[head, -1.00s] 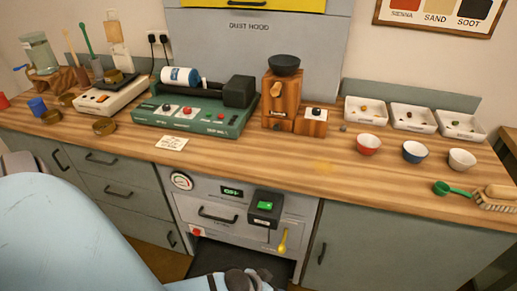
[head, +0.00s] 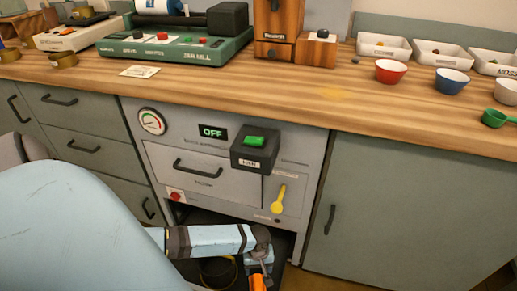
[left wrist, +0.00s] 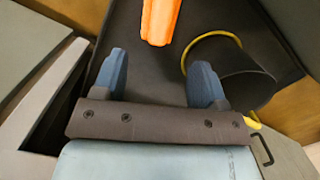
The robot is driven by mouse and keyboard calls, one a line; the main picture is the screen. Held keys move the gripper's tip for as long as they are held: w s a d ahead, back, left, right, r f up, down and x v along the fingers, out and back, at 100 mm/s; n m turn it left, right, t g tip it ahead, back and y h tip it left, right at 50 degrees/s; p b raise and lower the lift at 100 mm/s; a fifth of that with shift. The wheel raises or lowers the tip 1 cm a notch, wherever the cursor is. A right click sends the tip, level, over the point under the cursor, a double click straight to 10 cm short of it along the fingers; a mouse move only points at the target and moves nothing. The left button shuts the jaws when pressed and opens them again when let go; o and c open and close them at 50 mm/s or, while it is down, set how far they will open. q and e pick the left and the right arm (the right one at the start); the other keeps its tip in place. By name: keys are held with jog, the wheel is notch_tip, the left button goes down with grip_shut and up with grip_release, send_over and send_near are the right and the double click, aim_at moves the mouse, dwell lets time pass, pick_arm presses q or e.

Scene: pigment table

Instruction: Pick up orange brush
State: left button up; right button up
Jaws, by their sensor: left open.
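The orange brush (head: 258,283) shows only in part, at the bottom edge of the head view, low in the recess under the grey cabinet. In the left wrist view its orange part (left wrist: 160,20) lies ahead of the fingers, roughly centred between them, and its upper end is cut off by the frame. My left gripper (left wrist: 161,75) is open with nothing between its blue fingers. In the head view the left gripper (head: 260,262) is beside the brush, small and partly hidden by its own wrist. My right gripper is not in view.
A dark bin with a yellow rim (left wrist: 240,85) stands right of the brush in the left wrist view. The cabinet front with a yellow lever (head: 278,198) and a switch box (head: 254,148) is above the recess. The wooden counter (head: 290,100) carries a green mill (head: 180,45) and bowls.

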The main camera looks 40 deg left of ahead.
pick_arm(q)
jog(key=b, duration=0.3)
send_over(258, 285)
jog(key=f, duration=0.6)
jog(key=shift+w+a+f, duration=0.1)
jog(key=shift+w+f, duration=0.15)
jog(key=shift+f, duration=0.1)
jog(key=shift+f+b, duration=0.65)
jog(key=shift+f, duration=0.15)
jog(key=f+b, duration=0.3)
jog(key=shift+s+f, duration=0.2)
jog(key=shift+f, duration=0.45)
jog(key=shift+r, duration=0.1)
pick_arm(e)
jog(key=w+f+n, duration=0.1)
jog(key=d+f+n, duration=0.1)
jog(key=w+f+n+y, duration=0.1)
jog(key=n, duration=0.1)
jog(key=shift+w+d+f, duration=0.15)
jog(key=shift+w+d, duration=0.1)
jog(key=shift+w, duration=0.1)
pick_arm(q)
jog(key=c, duration=1.1)
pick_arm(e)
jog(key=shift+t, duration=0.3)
